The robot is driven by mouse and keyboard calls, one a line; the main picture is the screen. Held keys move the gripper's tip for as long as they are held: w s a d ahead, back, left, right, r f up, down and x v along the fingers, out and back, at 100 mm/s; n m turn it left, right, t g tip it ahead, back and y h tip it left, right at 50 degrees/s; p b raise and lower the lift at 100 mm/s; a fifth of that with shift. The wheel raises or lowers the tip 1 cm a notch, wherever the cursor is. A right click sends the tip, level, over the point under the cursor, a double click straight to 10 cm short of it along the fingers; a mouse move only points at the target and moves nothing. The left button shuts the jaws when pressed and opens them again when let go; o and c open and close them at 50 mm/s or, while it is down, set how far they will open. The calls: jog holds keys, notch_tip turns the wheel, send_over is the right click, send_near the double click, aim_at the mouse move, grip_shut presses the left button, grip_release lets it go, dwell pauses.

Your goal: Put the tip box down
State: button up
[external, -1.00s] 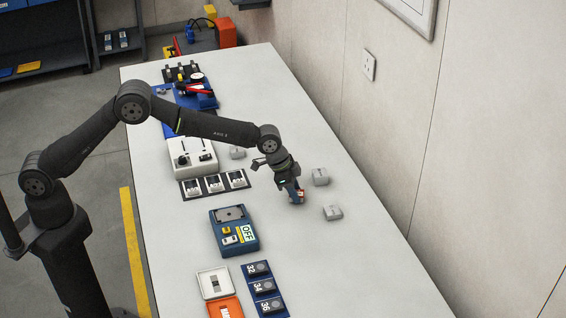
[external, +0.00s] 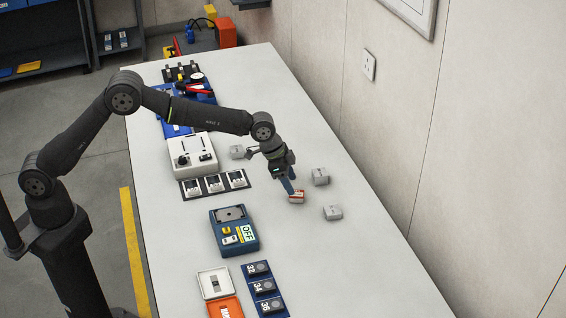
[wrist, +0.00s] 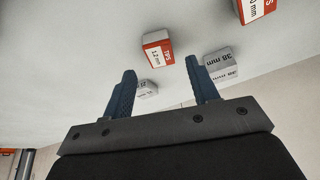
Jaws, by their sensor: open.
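The tip box (external: 297,196) is a small red and white box standing on the bench. It also shows in the wrist view (wrist: 155,48), with its "TIPS 1.2 mm" label in sight. My gripper (external: 290,188) is just above and left of it in the external view. In the wrist view my two blue fingers (wrist: 165,82) are spread apart, with the box beyond their tips and nothing between them.
Grey boxes stand close by on the bench (external: 390,270), at right (external: 320,177), front right (external: 333,212) and behind (external: 238,152). Another red-labelled box (wrist: 257,8) shows in the wrist view. A blue unit marked OFF (external: 234,230) lies at front left.

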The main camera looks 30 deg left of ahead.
aim_at(297, 193)
jog(key=v, duration=0.7)
jog(key=shift+r, duration=0.15)
jog(key=shift+a, duration=0.1)
jog(key=x, duration=1.2)
jog(key=shift+r, duration=1.8)
jog(key=shift+f, duration=0.15)
